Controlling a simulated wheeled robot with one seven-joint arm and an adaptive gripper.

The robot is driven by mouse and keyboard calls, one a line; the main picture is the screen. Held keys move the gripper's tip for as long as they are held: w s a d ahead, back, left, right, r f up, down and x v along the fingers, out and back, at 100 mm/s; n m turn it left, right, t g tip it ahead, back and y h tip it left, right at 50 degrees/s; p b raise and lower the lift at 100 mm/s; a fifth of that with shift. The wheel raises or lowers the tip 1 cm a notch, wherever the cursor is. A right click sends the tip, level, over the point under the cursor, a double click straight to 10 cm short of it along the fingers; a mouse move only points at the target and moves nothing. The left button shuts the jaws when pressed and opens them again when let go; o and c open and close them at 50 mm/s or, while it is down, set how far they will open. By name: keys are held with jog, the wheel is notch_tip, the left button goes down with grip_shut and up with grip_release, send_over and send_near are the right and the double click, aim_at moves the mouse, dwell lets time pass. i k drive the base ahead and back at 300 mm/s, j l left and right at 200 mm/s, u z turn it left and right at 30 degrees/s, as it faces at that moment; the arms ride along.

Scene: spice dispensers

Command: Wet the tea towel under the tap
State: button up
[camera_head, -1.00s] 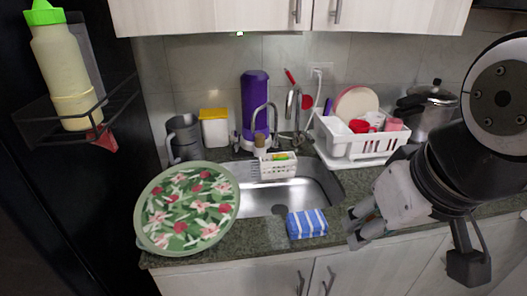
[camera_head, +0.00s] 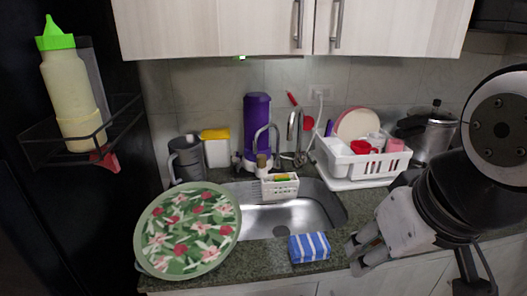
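The tea towel (camera_head: 309,247), blue with white stripes and folded, lies on the front edge of the counter just before the sink. The steel sink (camera_head: 290,217) is behind it. A curved silver tap (camera_head: 293,127) rises at the back of the sink, and another thin curved spout (camera_head: 268,128) stands to its left. My gripper (camera_head: 356,258) is at the right of the towel, apart from it in the picture, pointing left and down. Its fingers overlap in this view, so the opening between them is unclear.
A round floral tray (camera_head: 188,229) covers the counter left of the sink. A white caddy (camera_head: 280,188) hangs at the sink's back. A white dish rack (camera_head: 365,163) and a pot (camera_head: 428,133) stand at the right. A purple container (camera_head: 257,120) is behind the sink.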

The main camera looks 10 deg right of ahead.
aim_at(302, 248)
jog(key=i+j+z, duration=0.15)
jog(key=j+z, duration=0.25)
jog(key=i+j+z, duration=0.1)
jog(key=z, duration=0.25)
jog(key=j+z, duration=0.4)
jog(key=j, duration=0.05)
